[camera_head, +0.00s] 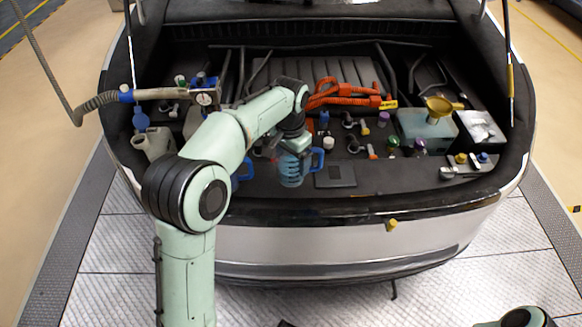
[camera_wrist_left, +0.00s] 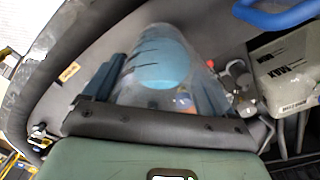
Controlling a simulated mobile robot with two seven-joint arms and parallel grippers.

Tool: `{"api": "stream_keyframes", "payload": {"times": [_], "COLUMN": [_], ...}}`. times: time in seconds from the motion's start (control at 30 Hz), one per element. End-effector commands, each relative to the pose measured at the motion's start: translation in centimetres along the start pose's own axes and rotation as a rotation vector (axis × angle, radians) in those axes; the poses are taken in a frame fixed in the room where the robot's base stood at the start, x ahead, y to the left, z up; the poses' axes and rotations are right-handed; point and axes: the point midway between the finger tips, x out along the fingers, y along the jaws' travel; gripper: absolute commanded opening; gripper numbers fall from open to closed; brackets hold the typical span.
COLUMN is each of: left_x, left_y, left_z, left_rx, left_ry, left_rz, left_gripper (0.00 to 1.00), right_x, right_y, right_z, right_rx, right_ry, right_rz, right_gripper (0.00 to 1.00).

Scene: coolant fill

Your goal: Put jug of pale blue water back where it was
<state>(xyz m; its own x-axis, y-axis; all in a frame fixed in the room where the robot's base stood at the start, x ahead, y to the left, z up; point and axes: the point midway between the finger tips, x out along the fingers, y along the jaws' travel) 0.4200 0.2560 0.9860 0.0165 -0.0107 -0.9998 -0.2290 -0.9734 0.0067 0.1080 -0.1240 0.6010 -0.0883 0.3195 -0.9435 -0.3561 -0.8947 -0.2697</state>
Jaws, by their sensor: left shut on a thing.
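The jug of pale blue water (camera_head: 291,172) is clear, with a blue handle on its right side in the head view. It is above the front part of the car's bay, left of a flat dark square plate (camera_head: 335,176). My left gripper (camera_head: 292,150) is shut on the jug from above. In the left wrist view the jug (camera_wrist_left: 160,65) lies between the two dark fingers, with blue water inside. I cannot tell whether its base touches the surface. My right gripper is out of view.
Another blue handle (camera_head: 243,170) shows partly behind my left arm. A grey canister (camera_head: 155,143) stands at left. A tank with a yellow funnel (camera_head: 440,107) stands at right. Orange cables (camera_head: 345,95) and several small caps lie behind. The bay's front ledge (camera_head: 400,178) is mostly clear.

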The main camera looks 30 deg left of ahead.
Motion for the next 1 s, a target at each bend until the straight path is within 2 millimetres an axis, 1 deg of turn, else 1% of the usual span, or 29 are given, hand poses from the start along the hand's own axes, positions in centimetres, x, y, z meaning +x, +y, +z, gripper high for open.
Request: {"api": "stream_keyframes", "payload": {"times": [0.03,0.1,0.2,0.3,0.53,0.63,0.67,0.7,0.93,1.0], "left_x": [0.9,2.1,3.3,3.7,3.7,3.9,4.1,4.0,3.9,3.5], "left_y": [0.0,0.0,0.0,0.0,0.0,0.0,0.0,0.0,0.0,0.0], "left_z": [0.1,0.1,0.1,0.1,0.1,0.1,0.1,0.1,0.1,0.1], "left_rx": [0.000,0.000,0.000,0.000,0.000,0.000,0.000,0.000,0.000,0.000], "left_ry": [-0.004,-0.005,-0.003,-0.002,-0.001,-0.001,-0.003,-0.003,-0.002,-0.002], "left_rz": [0.001,0.001,0.001,0.001,0.000,0.000,0.000,0.000,0.000,0.000], "left_gripper": [0.33,0.33,0.33,0.33,0.33,0.33,0.89,1.00,1.00,1.00], "right_x": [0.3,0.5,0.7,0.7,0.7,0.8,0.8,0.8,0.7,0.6], "right_y": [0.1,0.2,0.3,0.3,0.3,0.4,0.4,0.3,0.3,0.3], "right_z": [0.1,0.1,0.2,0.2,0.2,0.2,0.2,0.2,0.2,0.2], "right_rx": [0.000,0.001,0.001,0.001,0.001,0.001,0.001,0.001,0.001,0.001], "right_ry": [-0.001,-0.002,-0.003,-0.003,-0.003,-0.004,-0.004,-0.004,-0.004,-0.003], "right_rz": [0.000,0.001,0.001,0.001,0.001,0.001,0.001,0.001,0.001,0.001], "right_gripper": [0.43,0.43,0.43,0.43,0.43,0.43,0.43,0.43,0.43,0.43]}}
